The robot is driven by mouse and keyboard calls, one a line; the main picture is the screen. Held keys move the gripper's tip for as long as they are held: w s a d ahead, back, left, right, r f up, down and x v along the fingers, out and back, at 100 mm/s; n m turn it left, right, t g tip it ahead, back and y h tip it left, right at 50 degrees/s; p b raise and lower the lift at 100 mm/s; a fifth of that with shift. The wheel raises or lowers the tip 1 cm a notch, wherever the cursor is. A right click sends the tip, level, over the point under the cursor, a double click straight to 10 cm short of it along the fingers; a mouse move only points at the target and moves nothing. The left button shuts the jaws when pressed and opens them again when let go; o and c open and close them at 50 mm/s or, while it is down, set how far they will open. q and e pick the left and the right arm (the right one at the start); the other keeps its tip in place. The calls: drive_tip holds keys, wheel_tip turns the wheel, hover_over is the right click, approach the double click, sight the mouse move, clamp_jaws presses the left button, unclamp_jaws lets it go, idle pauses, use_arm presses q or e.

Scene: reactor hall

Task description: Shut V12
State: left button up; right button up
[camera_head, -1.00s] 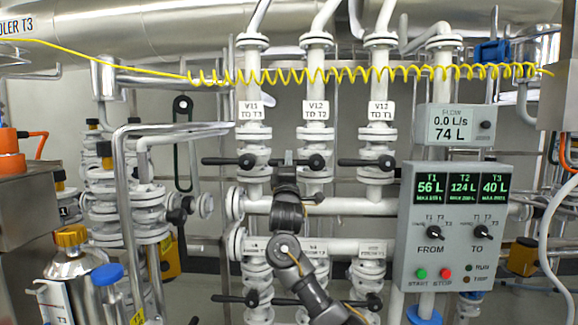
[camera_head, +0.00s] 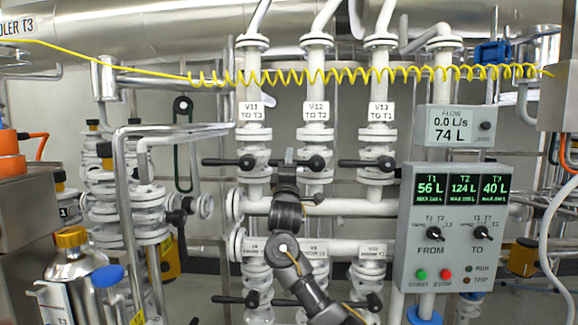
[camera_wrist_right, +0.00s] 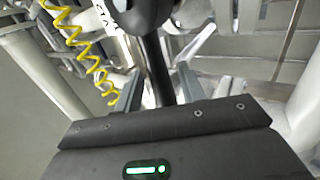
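The V12 label (camera_head: 317,111), reading "V12 TO T2", hangs on the middle white pipe. Below it is the V12 valve with a black hub (camera_head: 316,162); its black lever lies crosswise toward the left, partly hidden by my right gripper. My right gripper (camera_head: 289,158) points up at that lever from below. In the right wrist view a black handle (camera_wrist_right: 158,70) runs between the two fingers of my right gripper (camera_wrist_right: 160,90). The fingers stand apart on either side of it, with a light strip showing at its left. My left gripper is out of view.
The V11 lever (camera_head: 225,161) and V13 lever (camera_head: 358,162) lie crosswise beside V12. A lower row of valves (camera_head: 252,299) sits beneath. A yellow coiled cable (camera_head: 340,75) crosses in front of the pipes. The control panel (camera_head: 455,228) stands right, with flow reading 0.0 L/s.

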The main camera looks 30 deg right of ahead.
drive_tip(key=shift+s+a+f, duration=0.15)
drive_tip(key=shift+f, duration=0.15)
use_arm(q)
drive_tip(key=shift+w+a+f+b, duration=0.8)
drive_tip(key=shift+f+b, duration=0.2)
drive_tip(key=shift+b, duration=0.15)
use_arm(e)
drive_tip(key=v, duration=1)
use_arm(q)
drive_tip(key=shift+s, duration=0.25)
use_arm(e)
drive_tip(key=shift+s+r, duration=0.1)
